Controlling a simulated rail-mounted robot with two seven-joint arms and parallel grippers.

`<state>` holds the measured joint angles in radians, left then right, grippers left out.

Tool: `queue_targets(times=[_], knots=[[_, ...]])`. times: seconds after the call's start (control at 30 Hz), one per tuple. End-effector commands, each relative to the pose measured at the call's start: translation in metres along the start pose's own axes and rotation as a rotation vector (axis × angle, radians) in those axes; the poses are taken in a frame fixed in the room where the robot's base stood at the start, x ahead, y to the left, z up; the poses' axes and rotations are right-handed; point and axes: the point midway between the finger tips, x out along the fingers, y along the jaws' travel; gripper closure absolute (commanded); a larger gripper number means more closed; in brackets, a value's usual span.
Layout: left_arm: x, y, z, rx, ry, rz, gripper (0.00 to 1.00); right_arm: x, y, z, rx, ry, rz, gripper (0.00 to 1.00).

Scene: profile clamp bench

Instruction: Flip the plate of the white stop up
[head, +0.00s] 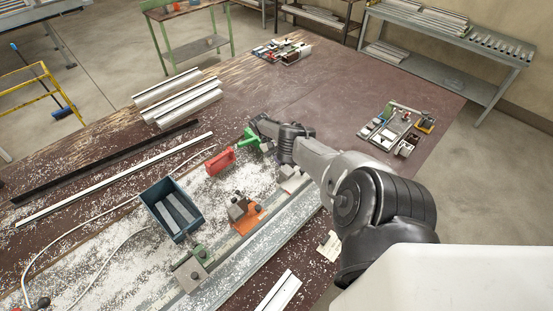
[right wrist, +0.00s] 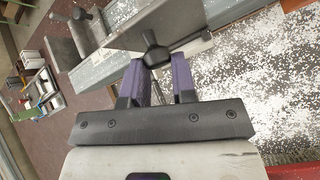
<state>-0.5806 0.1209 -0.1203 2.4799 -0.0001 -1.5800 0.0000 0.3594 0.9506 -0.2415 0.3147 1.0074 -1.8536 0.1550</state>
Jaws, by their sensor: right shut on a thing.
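In the right wrist view, my right gripper (right wrist: 155,68) has purple fingers shut on a black handle (right wrist: 152,52). A dark rod runs from the handle to the right. Just beyond it is a grey plate (right wrist: 155,25), seen at a slant. I cannot tell its exact tilt. In the head view, a pale block (head: 292,180), probably part of the white stop, shows beside my right arm on the bench rail. The arm hides most of this stop and my right fingertips there. My left gripper is not in view.
An orange stop (head: 247,218) and a green stop (head: 190,270) stand along the same rail. A blue bin (head: 155,208), a red object (head: 220,161) and a green tool (head: 249,139) are close by. White chips cover the bench. A parts tray (head: 400,132) lies farther right.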

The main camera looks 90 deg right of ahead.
Motion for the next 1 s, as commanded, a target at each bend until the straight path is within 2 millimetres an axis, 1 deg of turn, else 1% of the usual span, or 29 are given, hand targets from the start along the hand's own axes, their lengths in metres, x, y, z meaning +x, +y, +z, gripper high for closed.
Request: queue_targets(times=[0.03, 0.33, 0.37, 0.6, 0.87, 1.0], knots=[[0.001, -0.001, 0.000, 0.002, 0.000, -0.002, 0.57, 0.002, -0.007, -0.001, -0.010, 0.001, -0.010, 1.00], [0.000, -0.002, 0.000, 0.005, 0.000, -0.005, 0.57, 0.002, -0.007, 0.000, -0.010, 0.000, -0.010, 1.00], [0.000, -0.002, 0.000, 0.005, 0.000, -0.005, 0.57, 0.002, -0.007, 0.000, -0.010, 0.000, -0.010, 0.72], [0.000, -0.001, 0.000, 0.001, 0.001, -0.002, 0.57, 0.001, -0.005, 0.000, -0.007, -0.002, -0.007, 0.50], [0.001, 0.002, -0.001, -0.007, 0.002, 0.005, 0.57, 0.000, -0.002, 0.000, -0.003, -0.002, -0.003, 0.50], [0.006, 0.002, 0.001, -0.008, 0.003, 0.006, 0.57, -0.009, 0.001, -0.002, 0.000, 0.000, -0.008, 0.50]])
